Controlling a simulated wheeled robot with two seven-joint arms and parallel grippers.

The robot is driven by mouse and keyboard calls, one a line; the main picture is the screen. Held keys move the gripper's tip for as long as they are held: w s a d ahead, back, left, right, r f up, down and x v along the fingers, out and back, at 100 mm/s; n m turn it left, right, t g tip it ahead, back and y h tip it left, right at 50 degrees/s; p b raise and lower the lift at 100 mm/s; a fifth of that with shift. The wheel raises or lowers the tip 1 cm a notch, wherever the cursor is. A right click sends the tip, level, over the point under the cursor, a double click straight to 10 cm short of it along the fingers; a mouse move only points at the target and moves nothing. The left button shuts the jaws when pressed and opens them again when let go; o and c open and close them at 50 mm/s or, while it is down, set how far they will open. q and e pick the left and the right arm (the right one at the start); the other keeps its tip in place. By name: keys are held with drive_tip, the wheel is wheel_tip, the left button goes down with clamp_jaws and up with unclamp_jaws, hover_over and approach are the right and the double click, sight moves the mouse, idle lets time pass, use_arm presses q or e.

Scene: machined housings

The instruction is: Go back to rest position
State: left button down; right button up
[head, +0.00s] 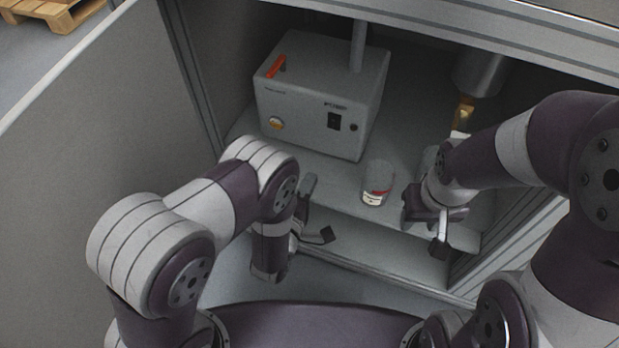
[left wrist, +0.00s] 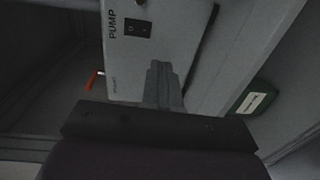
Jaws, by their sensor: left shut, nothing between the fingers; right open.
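My left gripper (head: 318,212) is in front of the cabinet shelf, left of a clear cup. It also shows in the left wrist view (left wrist: 162,80), where its fingers are together with nothing between them. My right gripper (head: 428,226) is over the right part of the shelf, just right of the cup. It is open, and no object shows in it. Both arms reach forward to the cabinet.
A grey pump box (head: 310,105) with an orange lever (head: 276,66) and a switch stands on the shelf (head: 335,190). The clear cup (head: 377,185) has a red and white label. A metal cylinder (head: 482,72) hangs at the back right. The cabinet door (head: 90,130) stands at the left.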

use_arm(q)
drive_tip(key=s+a+f+m+g+y, duration=0.3)
drive_tip(key=s+f+m+g, duration=0.3)
drive_tip(key=f+m+g, duration=0.35)
drive_tip(key=s+a+r+m+g+y, duration=0.1)
drive_tip(key=s+a+r+m+g, duration=0.3)
drive_tip(key=r, duration=0.3)
drive_tip(key=s+a+r+m+g+y, duration=0.1)
drive_tip(key=s+a+r+m+g, duration=0.2)
drive_tip(key=s+a+r, duration=0.3)
wheel_tip(320, 180, up, 46)
drive_tip(key=w+a+n+t+p, duration=0.1)
drive_tip(key=w+a+n+p, duration=0.1)
drive_tip(key=p, duration=3.7)
drive_tip(key=shift+w+a+t, duration=0.35)
drive_tip(key=shift+a, duration=0.05)
